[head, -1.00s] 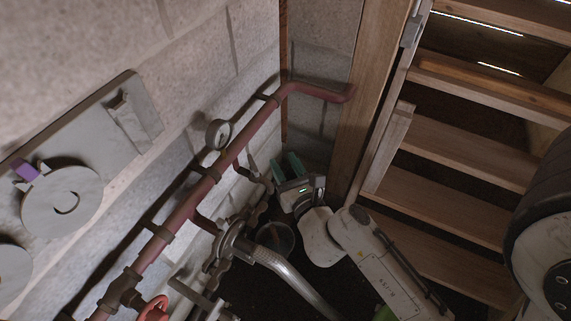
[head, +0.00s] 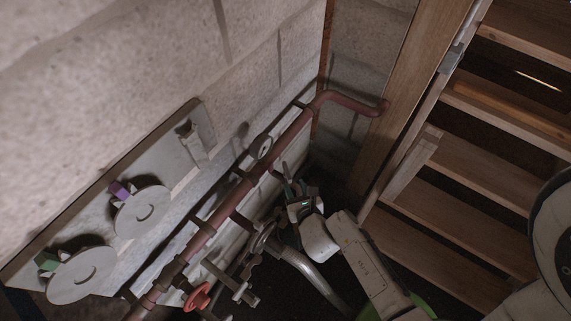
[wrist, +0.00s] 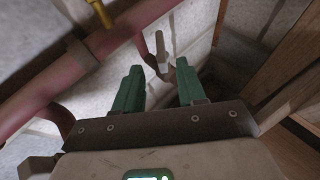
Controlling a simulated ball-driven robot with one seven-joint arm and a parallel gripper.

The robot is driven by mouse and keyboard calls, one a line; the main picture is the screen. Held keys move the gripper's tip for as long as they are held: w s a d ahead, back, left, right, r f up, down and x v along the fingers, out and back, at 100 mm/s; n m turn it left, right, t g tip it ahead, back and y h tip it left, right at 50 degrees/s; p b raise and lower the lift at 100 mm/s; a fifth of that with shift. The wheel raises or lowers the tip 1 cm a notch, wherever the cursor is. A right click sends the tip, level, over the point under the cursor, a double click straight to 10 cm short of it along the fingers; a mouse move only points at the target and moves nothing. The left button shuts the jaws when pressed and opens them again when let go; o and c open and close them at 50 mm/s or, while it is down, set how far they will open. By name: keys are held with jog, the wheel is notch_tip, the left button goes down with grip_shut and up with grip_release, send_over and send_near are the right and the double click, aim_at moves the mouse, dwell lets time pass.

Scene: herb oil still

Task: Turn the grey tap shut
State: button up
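The grey tap's lever (wrist: 161,48) shows in the wrist view as a slim pale grey handle, standing up from a fitting on a branch below the red pipe. It lies just beyond and between my fingertips. No contact is visible. My gripper (wrist: 158,84) is open, with its two green fingers apart and nothing held between them. In the head view my gripper (head: 295,188) is beside the pipework, close to the small grey lever (head: 285,171). The tap's body is partly hidden there by the gripper and dark shadow.
A silver hose (head: 305,266) curves below my gripper. A panel with round discs (head: 141,211) is at left. Wooden shelves (head: 475,185) stand at right.

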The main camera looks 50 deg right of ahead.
aim_at(287, 171)
jog(key=b+x, duration=0.1)
jog(key=x, duration=0.9)
grip_shut()
